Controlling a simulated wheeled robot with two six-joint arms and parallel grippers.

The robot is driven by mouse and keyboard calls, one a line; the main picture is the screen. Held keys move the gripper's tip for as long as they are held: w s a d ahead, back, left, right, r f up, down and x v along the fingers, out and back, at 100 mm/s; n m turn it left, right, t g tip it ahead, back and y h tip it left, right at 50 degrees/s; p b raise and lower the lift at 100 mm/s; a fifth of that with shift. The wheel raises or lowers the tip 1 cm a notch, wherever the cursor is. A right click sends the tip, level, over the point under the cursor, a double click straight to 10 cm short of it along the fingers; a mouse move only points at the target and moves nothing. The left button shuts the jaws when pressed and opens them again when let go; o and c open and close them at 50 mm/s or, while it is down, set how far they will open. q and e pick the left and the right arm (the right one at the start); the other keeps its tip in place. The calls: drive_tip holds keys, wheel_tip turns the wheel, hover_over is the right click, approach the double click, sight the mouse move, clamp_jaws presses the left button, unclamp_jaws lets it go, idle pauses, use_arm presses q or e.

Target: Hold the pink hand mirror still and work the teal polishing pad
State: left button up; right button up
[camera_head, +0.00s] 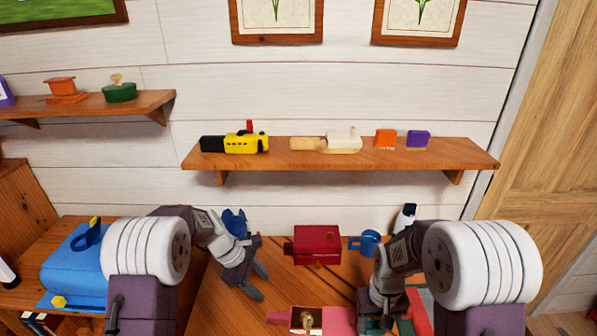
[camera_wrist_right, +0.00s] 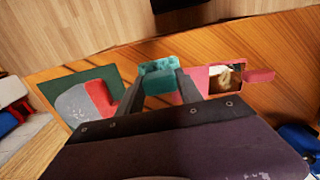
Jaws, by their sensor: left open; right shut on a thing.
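The pink hand mirror lies on the wooden table at the bottom of the head view, its handle (camera_head: 277,317) pointing left. In the right wrist view its glass (camera_wrist_right: 226,79) shows brown reflections. My right gripper (camera_wrist_right: 160,84) is shut on the teal polishing pad (camera_wrist_right: 158,68), beside the pink frame; I cannot tell whether the pad touches the mirror. In the head view the right arm partly hides the pad. My left gripper (camera_head: 258,282) is open and empty, left of the mirror handle and apart from it.
A dark red box (camera_head: 317,244) and a blue mug (camera_head: 366,242) stand behind the mirror. A blue case (camera_head: 70,265) stands at left. Bare table lies between my left gripper and the mirror.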

use_arm(q)
drive_tip(key=w+f, duration=0.1)
drive_tip(key=f, duration=0.1)
use_arm(e)
drive_tip(key=shift+a+r+p, duration=0.1)
drive_tip(key=shift+r+p, duration=0.25)
drive_tip(key=shift+r, duration=0.5)
drive_tip(key=shift+s+r+p, duration=0.1)
drive_tip(key=shift+r+p, duration=0.25)
drive_tip(key=shift+r, duration=0.15)
use_arm(q)
drive_tip(key=n+g, duration=0.1)
approach(273, 314)
use_arm(e)
drive_tip(key=shift+f+b, duration=0.3)
drive_tip(key=shift+f, duration=0.15)
use_arm(q)
drive_tip(key=b+x, duration=0.6)
drive_tip(key=x, duration=0.2)
drive_tip(key=shift+f, duration=0.25)
use_arm(e)
wheel_tip(273, 314, down, 6)
drive_tip(key=shift+r, duration=0.1)
use_arm(q)
drive_tip(key=shift+s+d+f, duration=0.1)
drive_tip(key=shift+d+f, duration=0.25)
drive_tip(key=shift+f, duration=0.2)
use_arm(e)
drive_tip(key=shift+f, duration=0.25)
